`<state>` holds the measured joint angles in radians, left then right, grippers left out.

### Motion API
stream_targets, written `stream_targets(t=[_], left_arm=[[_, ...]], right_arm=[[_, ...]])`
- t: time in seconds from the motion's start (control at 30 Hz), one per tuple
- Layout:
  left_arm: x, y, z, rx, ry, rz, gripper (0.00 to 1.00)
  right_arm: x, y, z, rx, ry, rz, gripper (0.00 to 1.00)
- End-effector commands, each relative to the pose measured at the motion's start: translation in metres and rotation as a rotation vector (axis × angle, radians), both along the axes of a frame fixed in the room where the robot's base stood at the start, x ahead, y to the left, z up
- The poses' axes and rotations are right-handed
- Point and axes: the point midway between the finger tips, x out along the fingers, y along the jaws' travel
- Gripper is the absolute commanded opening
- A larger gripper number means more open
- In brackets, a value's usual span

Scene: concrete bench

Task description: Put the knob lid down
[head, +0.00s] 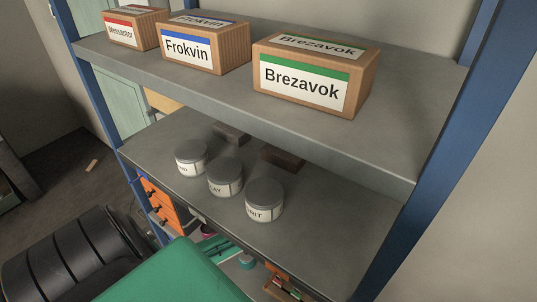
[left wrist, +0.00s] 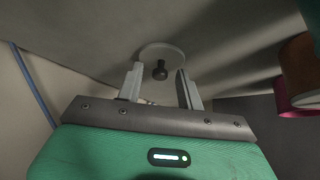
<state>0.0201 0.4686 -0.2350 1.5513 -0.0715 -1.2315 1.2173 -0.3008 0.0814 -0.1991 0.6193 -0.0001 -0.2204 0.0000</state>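The knob lid (left wrist: 174,52) shows in the left wrist view as a pale grey disc with a dark round knob facing the camera. It appears to be against or close to a grey surface; I cannot tell whether it touches. My left gripper (left wrist: 161,82) has its two fingers apart, one on each side of the knob, with a visible gap on both sides. The lid is not seen in the head view. My left gripper's fingers and my right gripper do not show in the head view.
Three lidded grey jars (head: 225,177) stand on the lower shelf (head: 330,215), with dark blocks behind. Boxes, including one labelled Brezavok (head: 315,75), stand on the upper shelf (head: 415,120). A blue post (head: 440,150) bounds the right. A pink-rimmed cylinder (left wrist: 297,80) is right in the wrist view.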

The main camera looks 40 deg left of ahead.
Motion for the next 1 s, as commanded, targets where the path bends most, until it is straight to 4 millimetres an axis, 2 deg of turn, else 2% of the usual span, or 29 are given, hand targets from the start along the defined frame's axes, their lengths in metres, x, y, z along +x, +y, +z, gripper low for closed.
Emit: stream_targets(t=[0.17, 0.37, 0.7, 0.83, 1.0], left_arm=[[-0.005, -0.007, 0.014, -0.002, -0.004, 0.0, 0.37], [-0.016, -0.021, 0.042, -0.002, -0.005, 0.0, 0.37], [-0.068, -0.085, 0.039, -0.003, 0.0, 0.0, 0.37], [-0.082, -0.102, 0.04, -0.002, 0.0, 0.0, 0.37], [-0.09, -0.112, 0.042, -0.001, -0.001, 0.001, 0.37]], right_arm=[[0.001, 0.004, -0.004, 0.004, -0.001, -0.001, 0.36], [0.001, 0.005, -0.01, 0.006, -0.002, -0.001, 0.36], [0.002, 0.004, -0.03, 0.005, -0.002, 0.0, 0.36], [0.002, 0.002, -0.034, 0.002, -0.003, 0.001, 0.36], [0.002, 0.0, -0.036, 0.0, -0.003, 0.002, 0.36]])
